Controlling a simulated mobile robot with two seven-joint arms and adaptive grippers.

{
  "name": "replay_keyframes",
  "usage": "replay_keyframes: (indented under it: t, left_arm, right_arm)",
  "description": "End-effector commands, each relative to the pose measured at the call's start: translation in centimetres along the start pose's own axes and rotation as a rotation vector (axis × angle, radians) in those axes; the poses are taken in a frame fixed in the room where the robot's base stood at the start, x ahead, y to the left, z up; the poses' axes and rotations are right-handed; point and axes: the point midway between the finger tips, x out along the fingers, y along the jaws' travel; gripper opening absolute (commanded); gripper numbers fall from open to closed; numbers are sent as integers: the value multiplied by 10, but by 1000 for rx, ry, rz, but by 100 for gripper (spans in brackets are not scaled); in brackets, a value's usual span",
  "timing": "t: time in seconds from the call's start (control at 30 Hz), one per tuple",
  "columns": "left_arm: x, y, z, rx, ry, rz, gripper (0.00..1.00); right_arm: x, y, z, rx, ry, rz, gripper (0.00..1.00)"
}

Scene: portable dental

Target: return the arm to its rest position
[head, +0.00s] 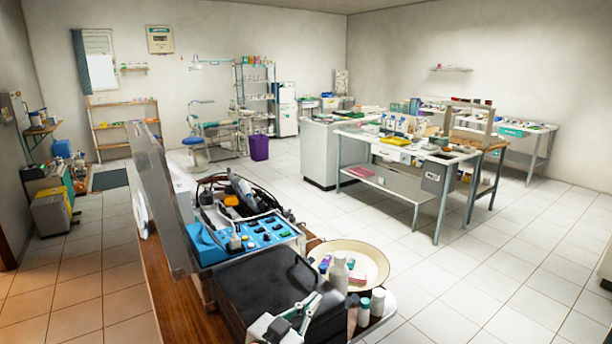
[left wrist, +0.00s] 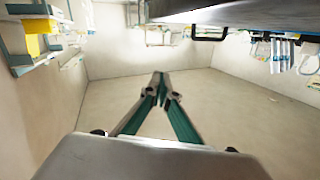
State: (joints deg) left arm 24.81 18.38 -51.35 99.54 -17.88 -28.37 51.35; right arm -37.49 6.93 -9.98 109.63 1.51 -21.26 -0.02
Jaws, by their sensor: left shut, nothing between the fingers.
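My left gripper (head: 314,300) shows at the bottom of the head view, in front of the black case part (head: 262,287) and close to its right edge. I cannot tell whether it touches the case. In the left wrist view the two green-padded fingers of the left gripper (left wrist: 160,78) meet at their tips, shut and empty. Most of the left arm lies outside the head view. My right gripper shows in neither view.
A blue dental unit (head: 250,240) stands in an open case on a wooden surface (head: 182,303). A round cream tray (head: 376,250) and white bottles (head: 340,272) stand close right of the gripper. A worktable (head: 425,150) stands farther back; tiled floor (head: 460,275) is clear between.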

Motion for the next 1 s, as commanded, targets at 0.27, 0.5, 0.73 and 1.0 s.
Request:
replay_keyframes:
  t: [0.27,0.5,0.73,1.0]
  left_arm:
    - [-101,-51,63,73,-273,-263,0]
    - [-223,-94,129,181,-614,-391,0]
    - [-329,-114,168,279,-895,-415,0]
    - [-412,-122,185,350,-1103,-398,0]
  right_arm:
    - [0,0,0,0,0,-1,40]
    - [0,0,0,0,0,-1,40]
    - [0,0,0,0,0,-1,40]
    - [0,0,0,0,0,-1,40]
